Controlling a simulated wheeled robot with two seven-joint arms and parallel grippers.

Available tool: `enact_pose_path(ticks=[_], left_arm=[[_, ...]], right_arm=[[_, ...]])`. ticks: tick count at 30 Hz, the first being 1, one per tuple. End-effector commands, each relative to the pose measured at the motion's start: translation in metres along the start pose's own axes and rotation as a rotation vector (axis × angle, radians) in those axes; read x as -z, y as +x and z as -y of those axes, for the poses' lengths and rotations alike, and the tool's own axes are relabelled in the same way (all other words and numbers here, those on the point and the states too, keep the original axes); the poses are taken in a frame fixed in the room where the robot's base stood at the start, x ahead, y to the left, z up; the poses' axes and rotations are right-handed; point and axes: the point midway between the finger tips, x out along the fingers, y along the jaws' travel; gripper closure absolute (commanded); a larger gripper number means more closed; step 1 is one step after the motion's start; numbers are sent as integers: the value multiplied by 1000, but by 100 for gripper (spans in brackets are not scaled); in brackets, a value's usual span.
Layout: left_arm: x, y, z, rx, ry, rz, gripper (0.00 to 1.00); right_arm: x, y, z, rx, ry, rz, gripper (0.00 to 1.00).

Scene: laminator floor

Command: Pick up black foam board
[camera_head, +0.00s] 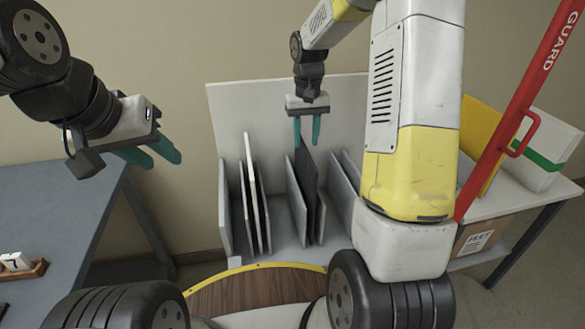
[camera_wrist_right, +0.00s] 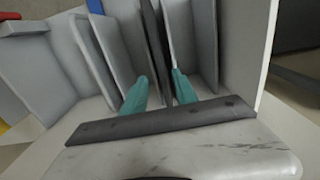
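The black foam board (camera_head: 309,188) stands upright in a slot of the grey rack (camera_head: 226,217), among grey dividers. My right gripper (camera_head: 307,137) points down at the board's top edge, with its teal fingers apart. In the right wrist view, the dark board (camera_wrist_right: 154,38) shows between the two separated fingers (camera_wrist_right: 159,78); contact with either finger cannot be made out. My left gripper (camera_head: 166,156) is open and empty at the left, well away from the rack, over the gap beside the grey table.
A white board (camera_head: 251,180) stands in the rack's left part. The grey table (camera_head: 60,215) is at left. At right, a red guard bar (camera_head: 520,100) crosses before a yellow panel (camera_head: 482,135) and a white box with a green stripe (camera_head: 545,150). A wooden round top (camera_head: 255,292) is in front.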

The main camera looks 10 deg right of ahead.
Motion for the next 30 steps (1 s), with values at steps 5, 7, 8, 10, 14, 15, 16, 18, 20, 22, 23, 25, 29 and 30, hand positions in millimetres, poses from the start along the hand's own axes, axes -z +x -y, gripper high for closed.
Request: enact_pose_path(ticks=[5, 7, 8, 10, 14, 15, 16, 18, 20, 22, 23, 25, 29, 30], left_arm=[[0, 0, 0, 0, 0, 0, 64], [0, 0, 0, 0, 0, 0, 64], [0, 0, 0, 0, 0, 0, 64], [0, 0, 0, 0, 0, 0, 64], [0, 0, 0, 0, 0, 0, 64], [0, 0, 0, 0, 0, 0, 64], [0, 0, 0, 0, 0, 0, 64], [0, 0, 0, 0, 0, 0, 64], [0, 0, 0, 0, 0, 0, 64], [0, 0, 0, 0, 0, 0, 64], [0, 0, 0, 0, 0, 0, 64], [0, 0, 0, 0, 0, 0, 64], [0, 0, 0, 0, 0, 0, 64], [0, 0, 0, 0, 0, 0, 64]], right_arm=[[-1, 21, 1, 0, 0, 2, 65], [-2, 31, 2, 0, 0, 3, 65], [-2, 36, 3, 0, 0, 3, 65], [-4, 47, 4, 1, -1, 3, 65], [-3, 62, 4, 0, 0, 1, 65], [-3, 64, 4, 0, 1, 0, 65], [-2, 65, 4, 0, 1, -1, 65], [-2, 66, 4, 0, 1, -2, 65], [-2, 66, 4, 0, 1, -2, 65], [-2, 66, 4, 0, 1, -2, 65], [-2, 66, 4, 0, 1, -2, 65], [-2, 66, 4, 0, 1, -2, 79], [-2, 66, 4, 0, 0, -2, 100], [-2, 66, 4, 0, 0, -2, 100]])
